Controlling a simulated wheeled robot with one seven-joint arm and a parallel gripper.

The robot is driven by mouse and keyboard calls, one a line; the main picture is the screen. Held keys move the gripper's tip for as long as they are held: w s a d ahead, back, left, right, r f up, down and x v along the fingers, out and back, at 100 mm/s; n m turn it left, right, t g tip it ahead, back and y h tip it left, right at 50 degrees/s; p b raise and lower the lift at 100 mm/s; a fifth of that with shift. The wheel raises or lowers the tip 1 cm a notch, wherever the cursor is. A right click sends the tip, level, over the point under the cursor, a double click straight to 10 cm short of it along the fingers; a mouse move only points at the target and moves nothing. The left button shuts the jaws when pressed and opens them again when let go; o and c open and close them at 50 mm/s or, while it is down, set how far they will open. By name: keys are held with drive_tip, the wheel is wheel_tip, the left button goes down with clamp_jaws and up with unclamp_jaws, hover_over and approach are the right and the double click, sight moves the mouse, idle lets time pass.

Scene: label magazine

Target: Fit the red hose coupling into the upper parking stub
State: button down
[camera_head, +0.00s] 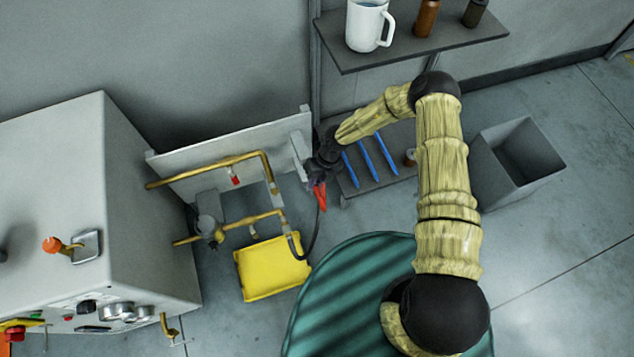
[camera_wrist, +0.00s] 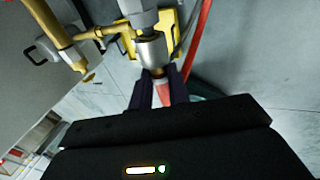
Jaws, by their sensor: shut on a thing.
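My gripper (camera_head: 318,182) is at the right end of a pale upright panel (camera_head: 230,150). In the wrist view its dark fingers (camera_wrist: 161,88) are shut on the red hose coupling (camera_wrist: 162,94). Red also shows below the gripper in the head view (camera_head: 320,197), where a dark hose hangs down from it. A grey metal cylinder (camera_wrist: 153,52) lies just beyond the fingertips in the wrist view. I cannot tell whether the coupling touches it or whether it is a parking stub. The upper stub is not clearly visible in the head view; my gripper covers that area.
Brass pipes (camera_head: 215,168) with a red-handled valve run along the panel, beside a grey cabinet (camera_head: 60,180). A low rack with blue rods (camera_head: 368,158), a grey bin (camera_head: 515,160) and a shelf with a white mug (camera_head: 366,24) stand around my arm.

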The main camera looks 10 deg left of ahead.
drive_tip(key=shift+w+a+b, duration=0.25)
drive_tip(key=shift+w+b, duration=0.1)
drive_tip(key=shift+w, duration=0.1)
drive_tip(key=c, duration=1.3)
unclamp_jaws()
drive_tip(key=shift+o, duration=0.2)
drive_tip(key=shift+r, duration=0.1)
drive_tip(key=p+v, duration=0.2)
drive_tip(key=v, duration=1.5)
drive_tip(key=shift+r, duration=0.15)
